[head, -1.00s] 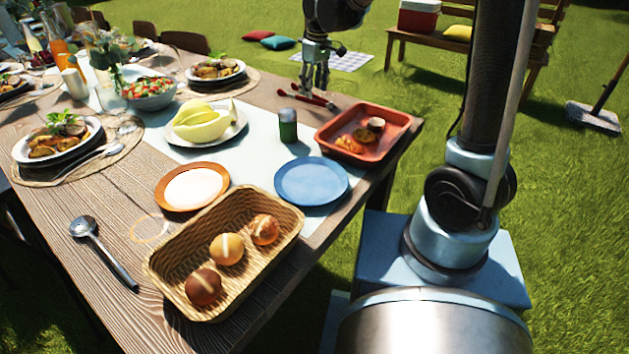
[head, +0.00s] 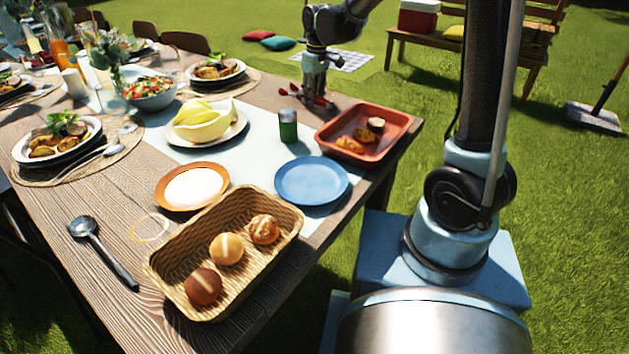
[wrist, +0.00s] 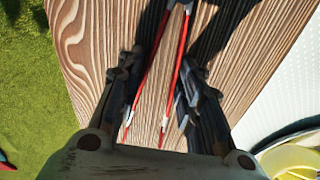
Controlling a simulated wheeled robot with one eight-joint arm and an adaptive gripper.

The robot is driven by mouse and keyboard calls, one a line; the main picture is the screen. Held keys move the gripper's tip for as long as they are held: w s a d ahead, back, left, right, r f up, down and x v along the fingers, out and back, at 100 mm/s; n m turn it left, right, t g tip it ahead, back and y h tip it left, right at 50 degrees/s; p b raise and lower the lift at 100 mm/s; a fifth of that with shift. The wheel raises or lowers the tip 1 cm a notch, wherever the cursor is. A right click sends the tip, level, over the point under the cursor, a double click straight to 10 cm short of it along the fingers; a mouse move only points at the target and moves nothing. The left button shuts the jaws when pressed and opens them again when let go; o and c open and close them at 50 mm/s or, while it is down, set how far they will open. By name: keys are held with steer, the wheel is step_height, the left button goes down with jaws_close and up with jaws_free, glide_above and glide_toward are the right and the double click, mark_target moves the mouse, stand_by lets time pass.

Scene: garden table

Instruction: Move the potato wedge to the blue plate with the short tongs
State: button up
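The short tongs (head: 324,102) lie on the far part of the table, partly hidden by my gripper (head: 314,92). In the wrist view the red arms of the tongs (wrist: 182,62) run between my gripper's two fingers (wrist: 161,75). The fingers are apart, with gaps beside the tongs; contact cannot be made out. Golden potato wedges (head: 350,144) lie in a red-orange tray (head: 398,142) at the table's right edge, beside a small dark-sided round item (head: 376,125). The blue plate (head: 312,181) is empty, nearer than the tray.
A bread basket (head: 178,262) and an orange-rimmed plate (head: 191,187) are nearer. Table edge and grass (wrist: 30,90) lie beyond the tongs.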

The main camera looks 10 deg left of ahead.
step_height(320, 180, up, 12)
stand_by(0.9)
steer(key=w+d+f+m, duration=0.3)
steer(key=w+d+f, duration=0.5)
steer(key=d, duration=0.3)
steer(key=w+d+f+m, duration=0.3)
steer(key=w+d+f, duration=0.5)
steer(key=d, duration=0.2)
steer(key=d+f+m, duration=0.2)
steer(key=d+f, duration=0.3)
steer(key=d, duration=0.4)
steer(key=d+f+m, duration=0.2)
steer(key=d+f, duration=0.3)
steer(key=d, duration=0.5)
steer(key=d+f+m+h, duration=0.1)
steer(key=d+f+m, duration=0.1)
steer(key=d+f, duration=0.3)
steer(key=d, duration=0.4)
steer(key=shift+w+d+f+m+t, duration=0.15)
steer(key=shift+w+f+m+t, duration=0.15)
steer(key=shift+f, duration=0.1)
